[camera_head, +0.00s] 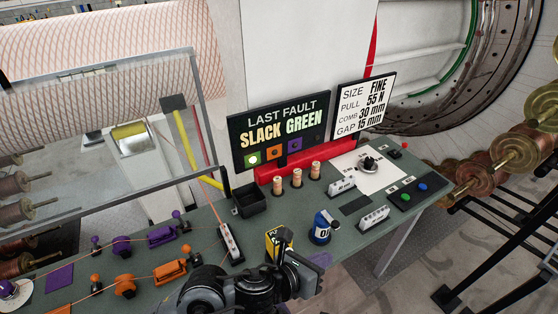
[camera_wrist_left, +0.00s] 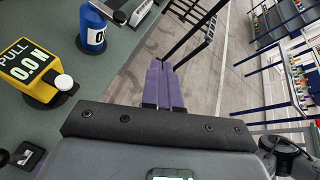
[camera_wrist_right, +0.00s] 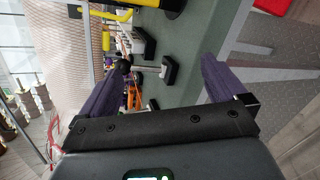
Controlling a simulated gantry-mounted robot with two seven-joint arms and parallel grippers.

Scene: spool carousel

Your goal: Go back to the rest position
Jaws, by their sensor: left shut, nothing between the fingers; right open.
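My left gripper (camera_head: 318,260) is at the front edge of the green bench, beside the yellow gauge (camera_head: 273,243) and the blue gauge (camera_head: 322,228). In the left wrist view its purple fingers (camera_wrist_left: 164,85) are shut together with nothing between them, over the floor just past the bench edge. The yellow gauge (camera_wrist_left: 38,68), reading PULL 00.0 N, stands left of the fingers, apart from them. My right gripper (camera_wrist_right: 165,72) shows only in its own wrist view. Its two purple fingers are wide apart with no object held between them. The rest position itself is not marked in any view.
The green bench (camera_head: 265,225) carries a black bin (camera_head: 249,201), several wooden spools, orange and purple line fittings, and a button box (camera_head: 408,193). Two sign boards stand behind. A metal frame (camera_head: 200,105) rises at left. Spool racks stand right. Open floor (camera_head: 345,285) lies in front.

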